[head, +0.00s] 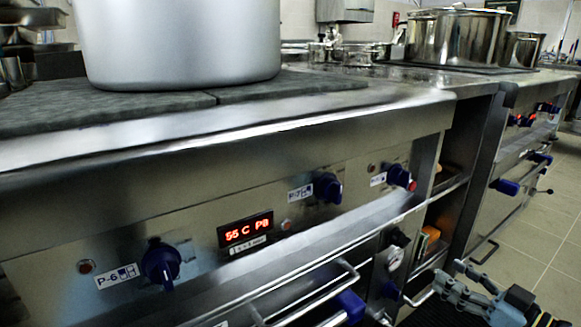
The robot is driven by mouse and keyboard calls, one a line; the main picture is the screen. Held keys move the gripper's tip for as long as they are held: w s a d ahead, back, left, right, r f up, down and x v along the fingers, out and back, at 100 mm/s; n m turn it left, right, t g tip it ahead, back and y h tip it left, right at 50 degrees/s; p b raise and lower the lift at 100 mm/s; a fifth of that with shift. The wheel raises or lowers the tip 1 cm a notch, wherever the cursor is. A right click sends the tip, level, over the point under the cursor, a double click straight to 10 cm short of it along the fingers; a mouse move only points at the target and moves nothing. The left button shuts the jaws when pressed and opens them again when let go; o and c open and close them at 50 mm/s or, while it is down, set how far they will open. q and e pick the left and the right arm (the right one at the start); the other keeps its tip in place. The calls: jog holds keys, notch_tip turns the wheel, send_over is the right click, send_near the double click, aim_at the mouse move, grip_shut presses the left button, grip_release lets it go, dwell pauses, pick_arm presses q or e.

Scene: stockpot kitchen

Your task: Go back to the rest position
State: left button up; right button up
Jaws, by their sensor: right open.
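My right gripper (456,276) is low at the lower right of the head view. It is grey-blue with dark parts, and its fingers point up and to the left. It is open, with nothing visible between its fingers. It is in front of the stove's lower front, near the handles there, and I cannot tell the exact gap. My left gripper is not in view. A large grey stockpot (180,45) stands upright on the dark cooktop (140,108) at the upper left, away from my right gripper.
The steel stove front (210,190) carries blue knobs (160,263) and a red lit display (245,230). Bar handles (325,290) stick out below. Shiny pots (470,38) stand on the far counter. Tiled floor (545,230) is open at the right.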

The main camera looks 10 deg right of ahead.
jog(key=s+a+f+m+g+h, duration=0.2)
jog(key=s+a+f+g+h, duration=0.15)
jog(key=s+f, duration=0.5)
jog(key=s+a+f+m+g+h, duration=0.2)
jog(key=s+f+g, duration=0.4)
jog(key=s, duration=0.4)
jog(key=s+a+f+m+g+h, duration=0.1)
jog(key=s+a+f+g+h, duration=0.15)
jog(key=s+f, duration=0.7)
pick_arm(q)
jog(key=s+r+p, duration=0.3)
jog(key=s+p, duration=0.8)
jog(key=p, duration=0.3)
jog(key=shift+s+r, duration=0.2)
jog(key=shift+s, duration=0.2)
pick_arm(e)
jog(key=s+a+r+g, duration=0.1)
jog(key=s+g, duration=0.1)
jog(key=s, duration=0.7)
jog(key=s+r+n+g, duration=0.1)
jog(key=s+g, duration=0.1)
jog(key=s, duration=0.8)
jog(key=shift+s+a+r, duration=0.15)
jog(key=shift+a+r, duration=0.1)
jog(key=shift+a, duration=0.1)
